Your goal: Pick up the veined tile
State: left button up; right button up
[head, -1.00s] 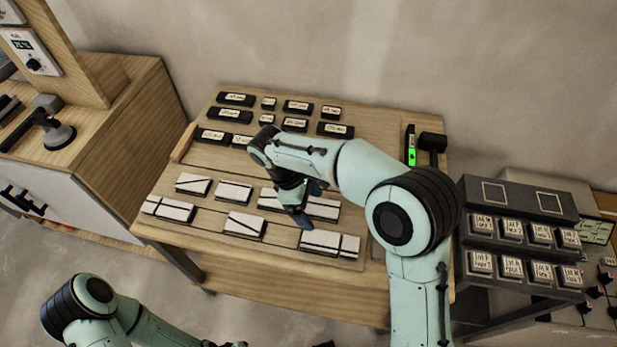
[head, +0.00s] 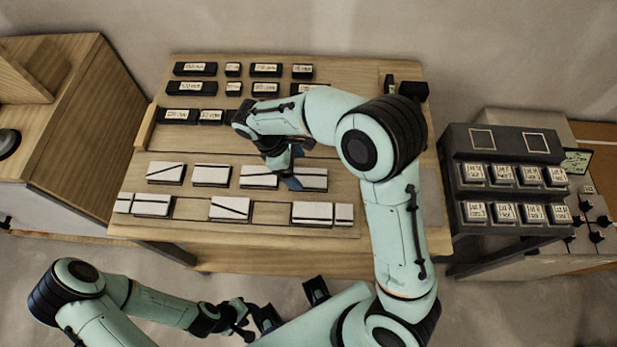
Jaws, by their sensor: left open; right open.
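Several white tiles with dark lines lie in two rows on the wooden bench. Tiles with slanting dark veins are one at the back left (head: 165,173) and one in the front row (head: 231,208); I cannot tell which the task means. Another lined tile (head: 258,176) and a partly hidden tile (head: 315,179) lie beside my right gripper (head: 291,172). That gripper is open, pointing down at the back row between these two tiles, partly hidden by its own wrist. My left gripper (head: 291,304) is open and empty, in front of the bench, away from the tiles.
Black labelled blocks (head: 195,69) stand in rows at the back of the wooden bench (head: 200,252). A dark rack (head: 510,192) with labelled blocks stands at the right. A wooden cabinet (head: 85,130) is at the left. My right arm covers the bench's right part.

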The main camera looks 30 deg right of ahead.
aim_at(308, 177)
jog(key=x, duration=0.4)
jog(key=shift+s+d+f, duration=0.15)
jog(key=shift+s+d, duration=0.15)
jog(key=shift+d, duration=0.15)
jog(key=shift+d+f, duration=0.1)
jog(key=shift+f, duration=0.15)
jog(key=shift+f, duration=0.1)
jog(key=c, duration=1.2)
